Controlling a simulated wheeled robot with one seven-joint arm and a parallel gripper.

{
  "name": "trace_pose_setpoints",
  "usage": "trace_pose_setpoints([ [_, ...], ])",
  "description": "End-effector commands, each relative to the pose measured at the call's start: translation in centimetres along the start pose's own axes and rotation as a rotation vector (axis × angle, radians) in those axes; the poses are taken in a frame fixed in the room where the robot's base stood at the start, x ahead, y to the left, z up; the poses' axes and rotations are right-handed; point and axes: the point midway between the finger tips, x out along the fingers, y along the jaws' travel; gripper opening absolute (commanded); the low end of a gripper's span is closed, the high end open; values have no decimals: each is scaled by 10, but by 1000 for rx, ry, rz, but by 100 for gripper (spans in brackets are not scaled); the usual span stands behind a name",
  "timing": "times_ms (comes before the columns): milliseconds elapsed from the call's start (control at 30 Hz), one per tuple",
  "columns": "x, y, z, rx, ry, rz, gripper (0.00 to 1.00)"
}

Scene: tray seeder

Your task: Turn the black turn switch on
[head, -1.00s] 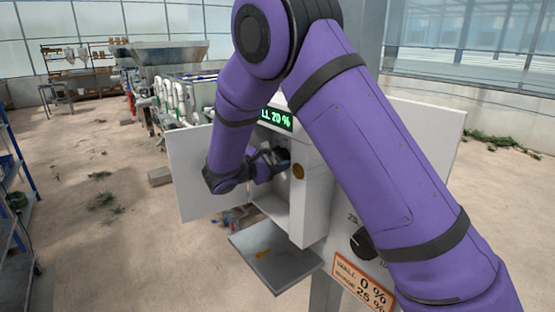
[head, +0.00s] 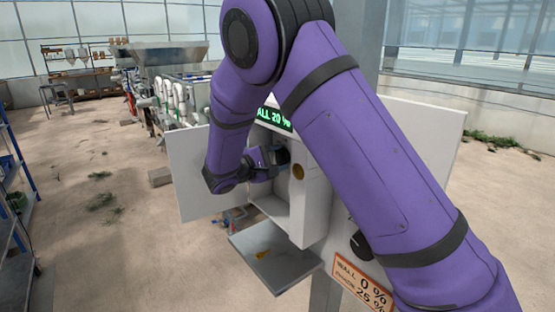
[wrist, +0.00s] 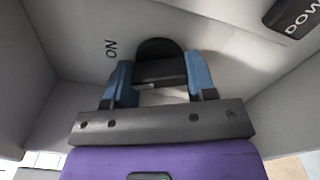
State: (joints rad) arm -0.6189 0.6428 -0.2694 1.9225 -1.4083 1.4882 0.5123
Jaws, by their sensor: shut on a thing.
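The black turn switch (wrist: 158,52) is mounted on the light inner wall of an open box, with the word "ON" printed to its left in the wrist view. My gripper (wrist: 160,80) has its blue fingers on both sides of the switch and is shut on it. In the head view my gripper (head: 275,157) is inside the open white box (head: 313,200), and the switch cannot be made out clearly there.
A green display (head: 274,119) reading "ALL 20 %", its start covered, tops the box. An open door (head: 188,175) stands left. A grey shelf (head: 275,265) with a yellow item is below. A black dial (head: 360,244) and sign (head: 362,283) sit lower right, near my arm.

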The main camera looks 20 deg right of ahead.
Motion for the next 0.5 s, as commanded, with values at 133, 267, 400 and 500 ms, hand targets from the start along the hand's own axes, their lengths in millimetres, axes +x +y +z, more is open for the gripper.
trace_pose_setpoints([
  [133,-1,0,0,131,2,0,27],
  [267,-1,0,0,234,2,0,27],
  [400,-1,1,0,325,2,-1,27],
  [500,-1,1,0,374,2,-1,27],
])
